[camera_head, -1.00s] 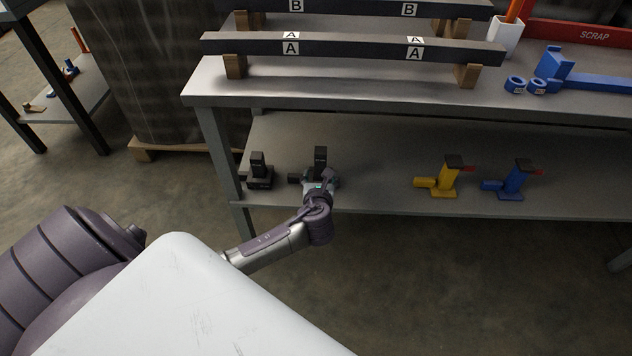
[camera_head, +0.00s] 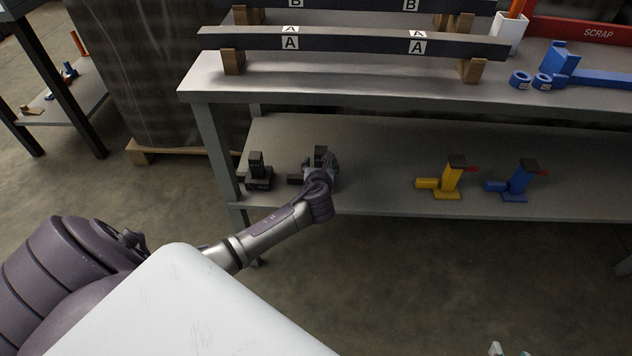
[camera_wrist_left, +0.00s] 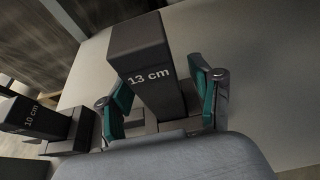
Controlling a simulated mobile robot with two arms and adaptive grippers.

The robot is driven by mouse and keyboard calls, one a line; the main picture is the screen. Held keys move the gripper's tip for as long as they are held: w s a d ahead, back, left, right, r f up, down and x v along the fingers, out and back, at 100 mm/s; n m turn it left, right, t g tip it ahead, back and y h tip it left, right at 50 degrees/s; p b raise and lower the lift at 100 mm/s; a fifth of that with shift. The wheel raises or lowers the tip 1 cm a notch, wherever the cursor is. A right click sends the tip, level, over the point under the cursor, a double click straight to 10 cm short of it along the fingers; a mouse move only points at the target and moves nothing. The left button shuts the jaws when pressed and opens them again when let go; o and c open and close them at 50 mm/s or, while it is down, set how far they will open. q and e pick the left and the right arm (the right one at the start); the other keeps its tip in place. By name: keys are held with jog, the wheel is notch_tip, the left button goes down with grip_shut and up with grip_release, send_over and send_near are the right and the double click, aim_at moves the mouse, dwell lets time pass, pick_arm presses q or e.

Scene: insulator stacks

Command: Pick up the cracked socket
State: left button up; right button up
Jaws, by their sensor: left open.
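My left gripper (camera_head: 318,168) is at the lower shelf, open. In the left wrist view its teal-padded fingers (camera_wrist_left: 160,98) stand on either side of a black upright block marked 13 cm (camera_wrist_left: 148,62), which rises from a dark base. In the head view this block (camera_head: 320,151) is partly hidden by the gripper. Contact with the pads cannot be told. A similar black block marked 10 cm (camera_wrist_left: 36,118) stands to its left, also in the head view (camera_head: 257,166). No crack is discernible, so I cannot tell which thing is the cracked socket. Possible right fingertips (camera_head: 509,350) show at the bottom edge.
A yellow device (camera_head: 451,178) and a blue device (camera_head: 518,181) stand on the lower shelf (camera_head: 380,190), with free room left of them.

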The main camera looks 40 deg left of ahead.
pick_arm(q)
grip_shut()
dwell(0.3)
jog(key=shift+r, duration=0.1)
jog(key=shift+r, duration=0.15)
